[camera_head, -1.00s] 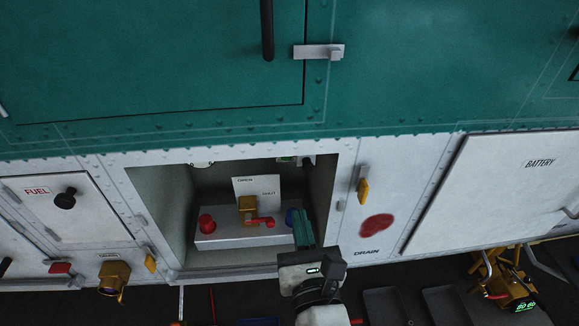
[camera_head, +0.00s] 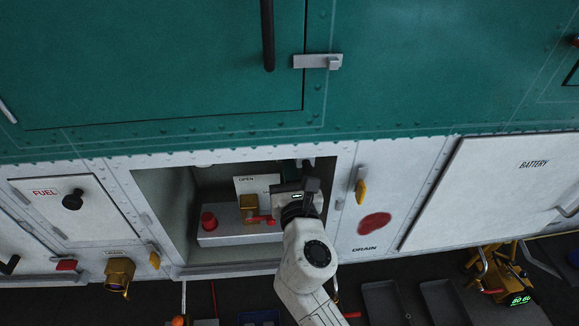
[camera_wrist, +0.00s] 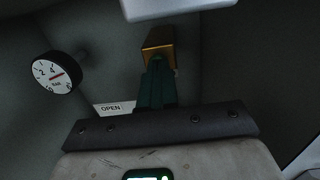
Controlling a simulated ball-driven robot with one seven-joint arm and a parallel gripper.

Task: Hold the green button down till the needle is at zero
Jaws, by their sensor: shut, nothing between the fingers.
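In the wrist view a brass block (camera_wrist: 158,40) sits inside the bay, with a small bit of brighter green, which looks like the green button (camera_wrist: 157,58), at its near end. My gripper (camera_wrist: 156,65) has its dark green fingers together and empty, their tips at that end of the block. They hide most of the button, and I cannot tell whether it is pressed.
The bay's right wall (camera_head: 325,190) is close. A pale housing (camera_wrist: 175,7) overhangs the wrist view.

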